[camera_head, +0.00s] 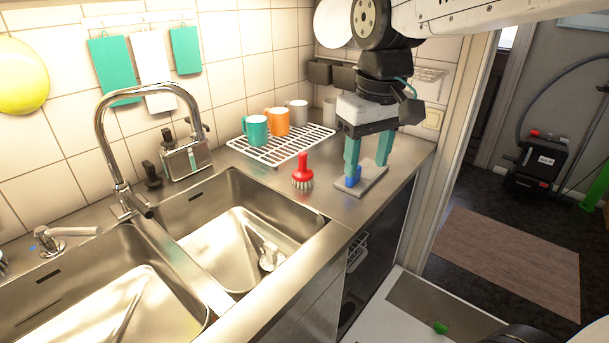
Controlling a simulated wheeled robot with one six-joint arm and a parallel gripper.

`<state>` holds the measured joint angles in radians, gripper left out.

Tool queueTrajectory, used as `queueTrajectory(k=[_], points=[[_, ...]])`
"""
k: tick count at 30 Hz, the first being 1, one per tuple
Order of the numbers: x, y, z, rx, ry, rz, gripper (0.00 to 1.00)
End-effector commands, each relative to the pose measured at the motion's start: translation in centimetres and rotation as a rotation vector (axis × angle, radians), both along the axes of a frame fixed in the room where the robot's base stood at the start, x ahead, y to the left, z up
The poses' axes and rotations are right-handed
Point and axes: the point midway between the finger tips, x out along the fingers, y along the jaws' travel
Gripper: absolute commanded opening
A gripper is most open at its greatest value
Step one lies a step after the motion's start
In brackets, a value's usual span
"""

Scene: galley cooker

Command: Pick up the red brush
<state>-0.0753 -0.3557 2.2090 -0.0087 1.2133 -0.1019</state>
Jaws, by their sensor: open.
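The red brush (302,174) stands upright on the steel counter, bristles down and red handle up, just right of the sink basin. My gripper (367,167) is to the right of the brush, apart from it, pointing down with its teal fingers spread. It is above a small grey board (374,181) on the counter. A small blue object (352,176) lies on the board by the left fingertip; I cannot tell whether the finger touches it.
A white wire rack (262,155) with teal, orange and grey mugs stands behind the brush. The double sink (175,205) with a tall faucet (112,150) is to the left. The counter's front edge lies close below the board. Bare counter separates brush and board.

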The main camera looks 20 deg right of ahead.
Motion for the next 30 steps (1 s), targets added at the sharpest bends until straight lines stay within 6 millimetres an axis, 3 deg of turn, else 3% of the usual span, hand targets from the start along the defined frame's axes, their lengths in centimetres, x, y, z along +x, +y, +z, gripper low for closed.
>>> queueTrajectory(k=[1, 8, 12, 18, 24, 30], points=[[2.4, 0.1, 0.1, -0.002, 0.011, 0.024, 0.48], [12.7, 0.3, -0.6, -0.008, 0.036, 0.15, 0.48], [18.9, 0.4, -2.5, -0.01, 0.051, 0.224, 0.48], [26.0, 0.4, -6.0, -0.011, 0.067, 0.311, 0.48], [29.5, 0.2, -8.3, -0.011, 0.074, 0.356, 0.48], [30.1, 0.1, -10.1, -0.011, 0.077, 0.367, 0.48]])
